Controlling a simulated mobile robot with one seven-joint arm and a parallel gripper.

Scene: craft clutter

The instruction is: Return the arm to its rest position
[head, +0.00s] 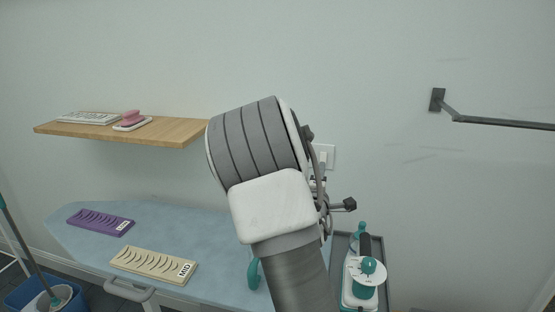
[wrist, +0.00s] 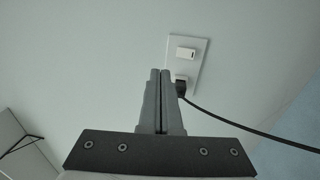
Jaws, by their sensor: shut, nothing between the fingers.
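My gripper (wrist: 160,78) shows in the wrist view with its two grey fingers pressed together and nothing between them. It points toward the pale wall, close to a white wall outlet (wrist: 181,62) in that picture. A black plug with a dark cable sits in the outlet's lower part. In the head view my raised arm fills the middle and hides the gripper. Part of the outlet (head: 326,153) shows just right of the arm.
A blue ironing board (head: 190,224) holds a purple tray (head: 100,222) and a cream tray (head: 153,264). A wooden shelf (head: 170,132) is on the left wall. A grey cart (head: 383,290) with a teal-and-white appliance stands right. A dark wall bracket (head: 500,123) juts out at upper right.

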